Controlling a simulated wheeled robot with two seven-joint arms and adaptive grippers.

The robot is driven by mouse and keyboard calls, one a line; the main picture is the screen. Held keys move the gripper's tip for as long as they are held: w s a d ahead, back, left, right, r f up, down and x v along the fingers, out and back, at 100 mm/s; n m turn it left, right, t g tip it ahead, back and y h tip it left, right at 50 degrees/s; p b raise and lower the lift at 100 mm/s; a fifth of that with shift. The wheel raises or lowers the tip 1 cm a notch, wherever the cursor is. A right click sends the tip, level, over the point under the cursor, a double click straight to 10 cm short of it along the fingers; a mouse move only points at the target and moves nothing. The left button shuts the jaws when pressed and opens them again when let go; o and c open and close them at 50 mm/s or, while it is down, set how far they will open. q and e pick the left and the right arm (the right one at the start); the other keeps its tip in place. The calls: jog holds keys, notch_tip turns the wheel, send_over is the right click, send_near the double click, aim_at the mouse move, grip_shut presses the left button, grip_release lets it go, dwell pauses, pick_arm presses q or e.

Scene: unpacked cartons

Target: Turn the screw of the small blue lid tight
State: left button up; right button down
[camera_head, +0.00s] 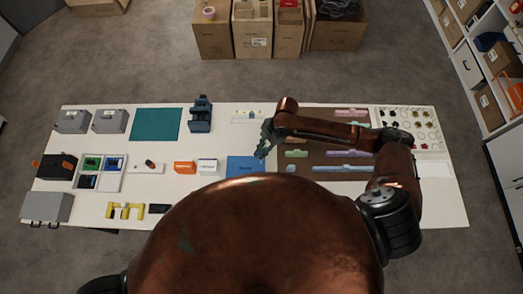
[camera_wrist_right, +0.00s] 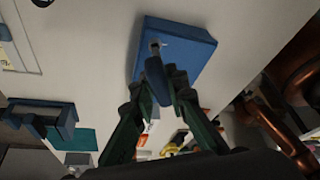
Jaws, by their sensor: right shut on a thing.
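The small blue lid (camera_head: 241,166) lies flat on the white table, left of the brown mat. In the right wrist view the blue lid (camera_wrist_right: 190,50) is a flat block with a small grey screw (camera_wrist_right: 156,44) on its face. My right gripper (camera_head: 264,150) reaches over the lid's right edge. In the wrist view the right gripper (camera_wrist_right: 162,82) is shut on a slim blue tool (camera_wrist_right: 154,88), whose far end points at the screw. I cannot tell whether the tip touches the screw. My left gripper is out of view.
An orange box (camera_head: 184,168) and a white box (camera_head: 207,167) stand left of the lid. A dark blue stand (camera_head: 200,115) and a teal mat (camera_head: 155,124) are behind them. The brown mat (camera_head: 330,158) on the right holds several coloured pieces.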

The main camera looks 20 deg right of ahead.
jog(key=shift+f, duration=0.6)
jog(key=m+t+p, duration=0.1)
jog(key=m+p, duration=0.1)
jog(key=p, duration=0.1)
jog(key=m+t+p, duration=0.1)
jog(key=m+p, duration=0.4)
jog(key=shift+s+r+t+p, duration=0.25)
jog(key=shift+t+p, duration=0.1)
jog(key=shift+t, duration=0.05)
jog(key=shift+w+f+m, duration=0.1)
jog(key=shift+w+m, duration=0.05)
jog(key=shift+m, duration=0.15)
jog(key=shift+f+n+g, duration=0.15)
jog(key=shift+n+g, duration=0.15)
jog(key=shift+n, duration=0.6)
jog(key=shift+r+p, duration=2.1)
jog(key=shift+r, duration=0.25)
